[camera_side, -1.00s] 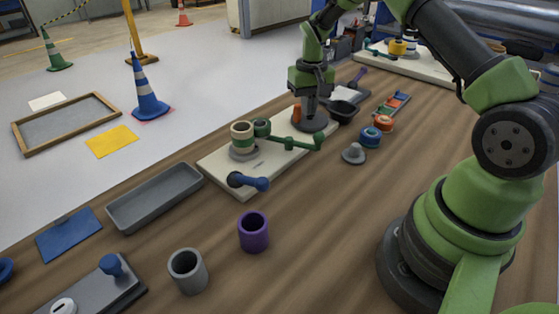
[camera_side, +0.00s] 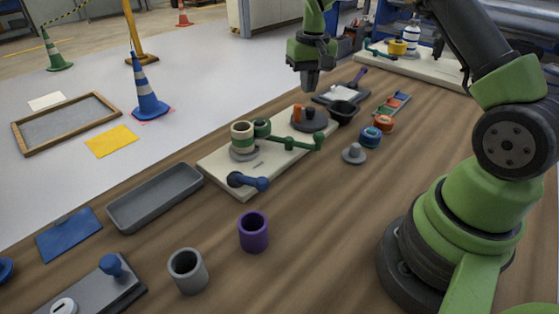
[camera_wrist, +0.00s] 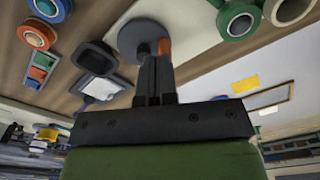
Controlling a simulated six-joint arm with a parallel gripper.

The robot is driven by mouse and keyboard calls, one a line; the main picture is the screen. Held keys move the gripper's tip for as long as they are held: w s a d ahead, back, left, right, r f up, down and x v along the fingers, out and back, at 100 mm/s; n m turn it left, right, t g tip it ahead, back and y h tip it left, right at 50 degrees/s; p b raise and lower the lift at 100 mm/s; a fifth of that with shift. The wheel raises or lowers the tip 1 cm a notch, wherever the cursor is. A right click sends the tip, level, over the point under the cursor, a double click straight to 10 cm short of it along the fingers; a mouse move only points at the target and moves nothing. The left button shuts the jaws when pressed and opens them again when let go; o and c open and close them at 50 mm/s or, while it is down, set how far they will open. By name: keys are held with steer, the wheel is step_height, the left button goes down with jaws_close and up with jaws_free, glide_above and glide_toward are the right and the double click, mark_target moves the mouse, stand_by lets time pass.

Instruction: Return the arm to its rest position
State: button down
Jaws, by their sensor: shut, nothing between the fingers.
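My green arm rises from its base at the right and reaches over the bench. My gripper (camera_side: 310,84) points down above the far end of the cream board (camera_side: 217,164). Its fingers are shut and empty, clear of the round grey disc (camera_side: 312,122) below. In the wrist view my gripper (camera_wrist: 155,62) shows its fingers together in front of the disc (camera_wrist: 136,32). An orange peg (camera_side: 297,114) stands beside the disc.
A purple cup (camera_side: 253,232), grey cup (camera_side: 188,270) and grey tray (camera_side: 115,212) are nearer. The bench front centre is clear.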

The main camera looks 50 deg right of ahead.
steer(key=s+a+r+n+t, duration=0.1)
steer(key=s+a+r+t, duration=0.1)
steer(key=s+a+r, duration=0.4)
steer(key=s+a+r+t, duration=0.15)
steer(key=a+r, duration=0.25)
steer(key=r, duration=0.5)
steer(key=s+a+t+y, duration=0.1)
steer(key=s+a, duration=0.2)
steer(key=s, duration=0.4)
steer(key=s+a+r+n+t+y, duration=0.1)
steer(key=s+a, duration=0.3)
steer(key=s, duration=0.4)
steer(key=shift+r+t, duration=0.3)
steer(key=shift+t, duration=0.35)
